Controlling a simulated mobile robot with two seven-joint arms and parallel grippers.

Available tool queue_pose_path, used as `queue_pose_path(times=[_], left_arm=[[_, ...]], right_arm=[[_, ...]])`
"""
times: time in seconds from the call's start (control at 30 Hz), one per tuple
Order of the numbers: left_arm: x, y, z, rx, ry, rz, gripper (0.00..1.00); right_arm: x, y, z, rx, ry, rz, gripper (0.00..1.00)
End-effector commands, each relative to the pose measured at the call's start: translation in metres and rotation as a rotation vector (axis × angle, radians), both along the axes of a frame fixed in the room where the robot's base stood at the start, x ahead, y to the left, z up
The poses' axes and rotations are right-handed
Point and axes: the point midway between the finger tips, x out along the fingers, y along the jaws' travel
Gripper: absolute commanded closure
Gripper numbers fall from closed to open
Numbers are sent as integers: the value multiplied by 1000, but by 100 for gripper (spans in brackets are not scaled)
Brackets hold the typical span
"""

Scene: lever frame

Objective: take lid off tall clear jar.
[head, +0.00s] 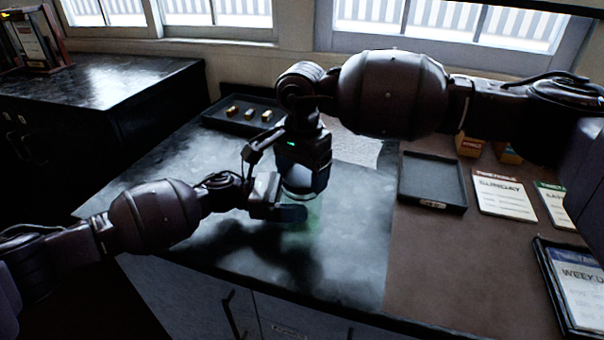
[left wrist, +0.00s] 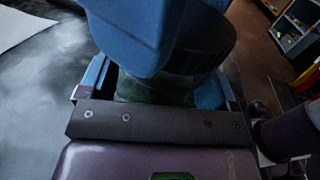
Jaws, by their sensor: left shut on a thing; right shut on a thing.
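The tall clear jar (head: 303,222) stands on the dark counter and looks faintly green. My left gripper (head: 290,212) is shut on the jar's body from the left. In the left wrist view the jar (left wrist: 152,92) shows as a dark greenish band between the blue fingers of my left gripper (left wrist: 150,88). My right gripper (head: 302,186) points down over the jar top and is shut on the lid, which its fingers mostly hide. Its blue fingers also fill the top of the left wrist view. I cannot tell whether the lid is apart from the jar.
A dark tray (head: 250,115) with several small yellowish blocks lies behind the jar. A shallow black tray (head: 432,182) and printed cards (head: 503,196) lie on the brown surface at right. The counter in front and left of the jar is clear.

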Motion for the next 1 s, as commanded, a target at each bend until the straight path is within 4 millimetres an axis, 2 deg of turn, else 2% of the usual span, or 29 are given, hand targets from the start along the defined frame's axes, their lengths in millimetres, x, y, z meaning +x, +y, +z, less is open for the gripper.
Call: queue_pose_path(times=[0.43, 0.83, 1.0], left_arm=[[0, 0, -1, 1, 2, 1, 82], [0, 0, -1, 1, 2, 0, 82], [0, 0, -1, 1, 2, 0, 82]], right_arm=[[0, 0, 12, 0, 0, 0, 50], [0, 0, 14, 0, 0, 0, 50], [0, 0, 27, 0, -3, 0, 50]])
